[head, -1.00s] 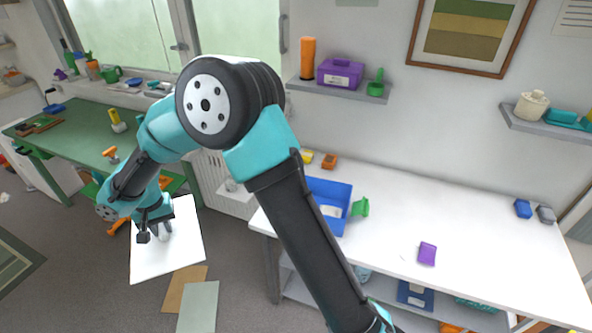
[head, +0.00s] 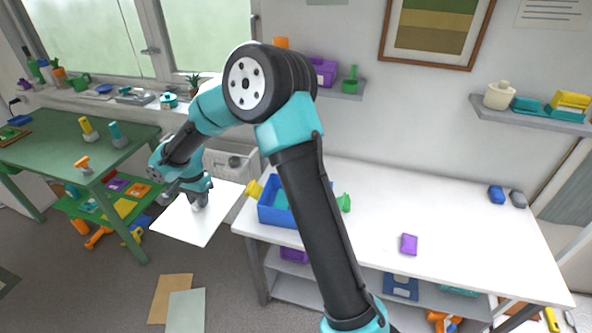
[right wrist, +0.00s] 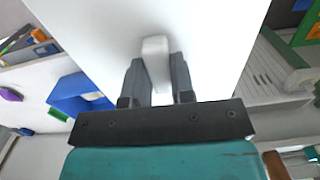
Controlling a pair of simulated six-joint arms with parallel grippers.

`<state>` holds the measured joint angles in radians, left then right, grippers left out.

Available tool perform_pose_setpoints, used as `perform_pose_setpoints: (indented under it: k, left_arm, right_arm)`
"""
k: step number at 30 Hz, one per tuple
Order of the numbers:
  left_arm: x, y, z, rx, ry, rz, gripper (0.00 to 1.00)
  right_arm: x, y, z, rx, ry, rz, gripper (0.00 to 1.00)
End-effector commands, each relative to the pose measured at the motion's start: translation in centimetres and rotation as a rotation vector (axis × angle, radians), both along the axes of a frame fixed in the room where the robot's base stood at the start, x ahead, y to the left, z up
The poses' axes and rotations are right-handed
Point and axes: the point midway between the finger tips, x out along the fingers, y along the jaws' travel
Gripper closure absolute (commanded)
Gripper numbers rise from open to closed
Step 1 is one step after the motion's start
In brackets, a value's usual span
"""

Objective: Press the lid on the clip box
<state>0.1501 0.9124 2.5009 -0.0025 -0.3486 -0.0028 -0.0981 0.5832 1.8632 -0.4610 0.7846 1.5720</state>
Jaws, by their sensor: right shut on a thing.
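My right gripper (head: 198,203) is shut on a pale knob (right wrist: 155,52) that stands on a large flat white panel. The panel (head: 180,222) hangs level above the floor, left of the white bench. In the right wrist view the panel (right wrist: 205,30) fills the upper middle, with the knob between the two dark fingers. I cannot tell whether this panel is the lid. I cannot pick out the clip box for sure. My left gripper is not in view.
A blue bin (head: 268,214) stands at the white bench's left end, just right of the panel. A small purple block (head: 409,244) lies on the mostly clear bench (head: 460,225). A green table (head: 60,155) stands at the left. Flat sheets (head: 170,295) lie on the floor.

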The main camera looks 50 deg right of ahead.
Motion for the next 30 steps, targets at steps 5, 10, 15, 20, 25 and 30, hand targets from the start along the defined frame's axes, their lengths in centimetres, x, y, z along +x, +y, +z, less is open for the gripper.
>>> perform_pose_setpoints:
  k: [5, 10, 15, 20, 25, 30]
  left_arm:
    - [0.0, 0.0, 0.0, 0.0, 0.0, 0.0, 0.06]
    - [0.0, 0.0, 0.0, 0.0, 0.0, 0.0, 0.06]
    - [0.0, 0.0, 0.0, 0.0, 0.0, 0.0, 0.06]
    - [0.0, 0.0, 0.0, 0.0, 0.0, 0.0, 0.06]
    - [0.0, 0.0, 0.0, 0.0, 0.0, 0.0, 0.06]
    - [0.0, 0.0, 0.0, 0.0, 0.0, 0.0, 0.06]
  right_arm:
    - [-1.5, -8.5, -0.2, 0.002, 0.008, -0.37, 1.0]
    - [-3.9, -16.0, -0.3, -0.002, 0.015, -0.72, 1.0]
    - [-7.2, -23.1, -0.3, -0.01, 0.019, -1.068, 1.0]
    - [-10.2, -27.9, -0.2, -0.019, 0.02, -1.329, 1.0]
    - [-11.8, -30.1, -0.1, -0.024, 0.018, -1.458, 1.0]
    - [-11.9, -30.3, -0.1, -0.025, 0.018, -1.473, 1.0]
